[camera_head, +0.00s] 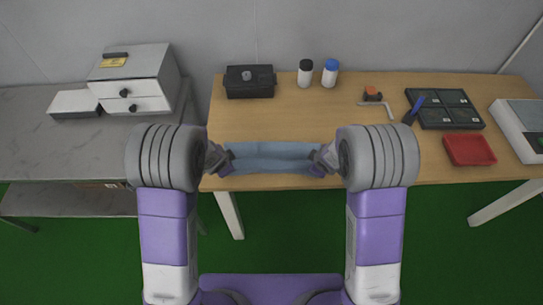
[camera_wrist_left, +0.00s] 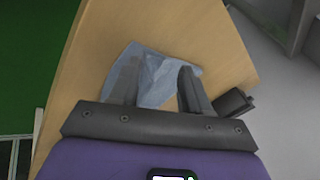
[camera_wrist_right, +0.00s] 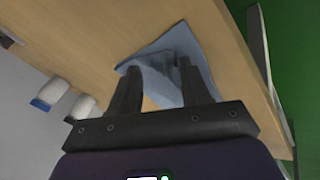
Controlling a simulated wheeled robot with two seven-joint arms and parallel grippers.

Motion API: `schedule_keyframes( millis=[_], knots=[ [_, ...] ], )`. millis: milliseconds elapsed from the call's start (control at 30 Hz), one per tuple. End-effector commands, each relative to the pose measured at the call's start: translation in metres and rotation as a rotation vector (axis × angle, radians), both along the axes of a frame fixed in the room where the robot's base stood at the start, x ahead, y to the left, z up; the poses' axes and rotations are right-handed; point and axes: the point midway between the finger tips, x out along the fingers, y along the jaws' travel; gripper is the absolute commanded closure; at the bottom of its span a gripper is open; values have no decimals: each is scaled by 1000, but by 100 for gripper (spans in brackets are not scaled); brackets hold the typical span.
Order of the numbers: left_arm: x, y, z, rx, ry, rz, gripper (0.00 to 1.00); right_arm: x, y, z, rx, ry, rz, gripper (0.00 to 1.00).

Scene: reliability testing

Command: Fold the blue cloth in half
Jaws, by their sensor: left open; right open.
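The blue cloth (camera_head: 272,158) lies near the front edge of the wooden table, as a wide strip between my two grippers. It also shows in the left wrist view (camera_wrist_left: 155,75) and in the right wrist view (camera_wrist_right: 160,62), with creases in its surface. My left gripper (camera_head: 228,160) is at the cloth's left end, its fingers open over the cloth. My right gripper (camera_head: 320,160) is at the cloth's right end, also open, with cloth showing between and beyond its fingers. Whether the fingertips touch the cloth cannot be told.
Behind the cloth stand a black box (camera_head: 249,82) and two white bottles, one black-capped (camera_head: 305,73) and one blue-capped (camera_head: 330,73). To the right are a black tray (camera_head: 444,110) and a red tray (camera_head: 469,150). A white drawer unit (camera_head: 135,80) stands left. The table between cloth and bottles is clear.

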Motion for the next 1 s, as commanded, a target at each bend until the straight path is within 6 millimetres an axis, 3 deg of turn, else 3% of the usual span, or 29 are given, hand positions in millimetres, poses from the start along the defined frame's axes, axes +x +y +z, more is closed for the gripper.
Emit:
schedule_keyframes(
  millis=[100, 533, 900, 1000],
  knots=[
    [-6, -1, 20, -5, -6, 0, 53, -6, 1, 21, 5, -8, 1, 53],
    [-47, -2, 75, -4, -8, -4, 53, -47, 2, 75, 4, -9, 5, 53],
    [-56, 0, 84, -2, -5, -1, 53, -55, 0, 84, 2, -5, 1, 53],
    [-56, -1, 83, -2, -4, -3, 67, -55, 1, 83, 2, -6, 3, 67]
  ],
)
